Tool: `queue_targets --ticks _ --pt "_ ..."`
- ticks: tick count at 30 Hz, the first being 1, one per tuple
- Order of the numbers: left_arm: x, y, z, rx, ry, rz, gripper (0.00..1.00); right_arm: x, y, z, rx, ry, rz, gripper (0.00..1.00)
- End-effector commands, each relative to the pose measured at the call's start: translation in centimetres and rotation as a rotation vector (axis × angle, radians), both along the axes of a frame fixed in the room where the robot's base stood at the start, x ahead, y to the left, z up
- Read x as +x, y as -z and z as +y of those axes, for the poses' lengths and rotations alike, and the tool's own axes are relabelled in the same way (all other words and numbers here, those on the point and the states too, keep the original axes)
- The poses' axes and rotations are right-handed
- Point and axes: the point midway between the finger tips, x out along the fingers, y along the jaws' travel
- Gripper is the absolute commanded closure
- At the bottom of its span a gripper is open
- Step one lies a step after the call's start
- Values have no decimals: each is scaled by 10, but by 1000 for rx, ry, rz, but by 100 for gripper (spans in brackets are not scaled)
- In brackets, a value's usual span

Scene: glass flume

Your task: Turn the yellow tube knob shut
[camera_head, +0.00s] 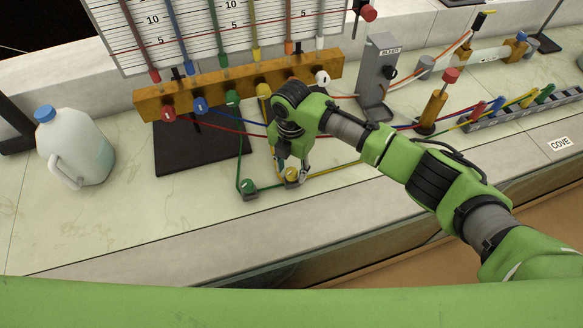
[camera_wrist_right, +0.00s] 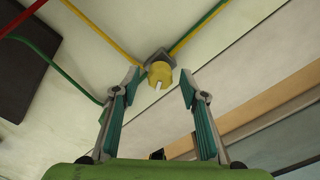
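The yellow tube knob (camera_head: 291,174) sits on a small grey block on the pale counter, near the front edge, where the yellow tube bends. In the right wrist view the yellow knob (camera_wrist_right: 159,75) shows a pale slot or mark on its face. My right gripper (camera_wrist_right: 159,85) is open, with one finger to each side of the knob and visible gaps between them. In the head view my right gripper (camera_head: 290,166) points down at the knob and partly covers it. My left gripper is not in view.
A similar green knob (camera_head: 249,186) stands close on the left. A wooden manifold (camera_head: 225,92) with coloured knobs is behind. Tubes cross the counter around the gripper.

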Motion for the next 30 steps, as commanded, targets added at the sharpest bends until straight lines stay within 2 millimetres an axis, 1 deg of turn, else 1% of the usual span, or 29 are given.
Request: queue_targets --ticks 5,12,15,18,23,30 --pt "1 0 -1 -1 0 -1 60 1 -26 1 2 -2 -5 60" --pt "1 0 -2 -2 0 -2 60 2 -78 0 2 -1 -5 60" --pt "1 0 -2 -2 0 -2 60 1 -95 0 2 -1 -3 60" --pt "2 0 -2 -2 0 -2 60 1 -108 0 2 -1 -3 60" --pt "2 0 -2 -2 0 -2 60 0 -117 0 0 -1 -1 60" --pt "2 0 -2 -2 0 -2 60 0 -118 0 0 0 0 60"
